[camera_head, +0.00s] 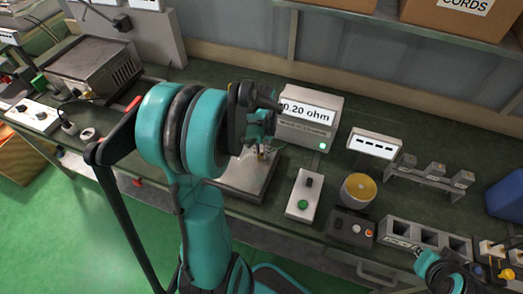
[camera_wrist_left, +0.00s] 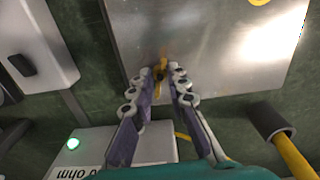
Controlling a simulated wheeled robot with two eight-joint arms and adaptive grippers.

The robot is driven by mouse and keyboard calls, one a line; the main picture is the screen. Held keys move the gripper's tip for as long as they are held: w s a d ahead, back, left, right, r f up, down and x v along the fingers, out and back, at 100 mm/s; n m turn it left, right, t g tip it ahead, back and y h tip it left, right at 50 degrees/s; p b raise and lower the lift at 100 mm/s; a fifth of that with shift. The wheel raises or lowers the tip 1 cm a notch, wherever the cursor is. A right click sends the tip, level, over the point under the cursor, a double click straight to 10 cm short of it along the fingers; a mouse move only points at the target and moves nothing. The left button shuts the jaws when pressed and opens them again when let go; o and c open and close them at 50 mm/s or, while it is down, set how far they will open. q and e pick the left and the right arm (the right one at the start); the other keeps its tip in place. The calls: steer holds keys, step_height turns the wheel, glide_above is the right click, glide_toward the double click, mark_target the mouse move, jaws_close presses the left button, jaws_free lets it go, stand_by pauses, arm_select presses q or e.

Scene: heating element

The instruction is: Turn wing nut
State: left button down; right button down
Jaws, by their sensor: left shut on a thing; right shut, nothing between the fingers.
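A small yellow wing nut (camera_wrist_left: 160,71) sits on a metal plate (camera_wrist_left: 205,62) in the left wrist view. My left gripper (camera_wrist_left: 160,80) reaches over the plate with its fingertips on either side of the wing nut, shut on it. In the head view the left gripper (camera_head: 264,148) is above the plate (camera_head: 238,186), and my arm hides much of it. My right gripper (camera_head: 424,259) is at the lower right of the head view, shut and empty, away from the plate.
A meter (camera_head: 312,138) reading 0.20 ohm stands just behind the plate. A switch box with a green button (camera_head: 303,204), a yellow-topped cylinder (camera_head: 358,190) and a grey block with compartments (camera_head: 428,238) stand to the right. A metal box (camera_head: 95,68) is at the left.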

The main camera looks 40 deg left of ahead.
mark_target(262, 155)
arm_select(q)
steer(key=shift+m, duration=1.1)
steer(key=c, duration=1.5)
jaws_free()
steer(key=shift+o, duration=0.2)
step_height(262, 155, up, 12)
steer(key=shift+d, duration=0.1)
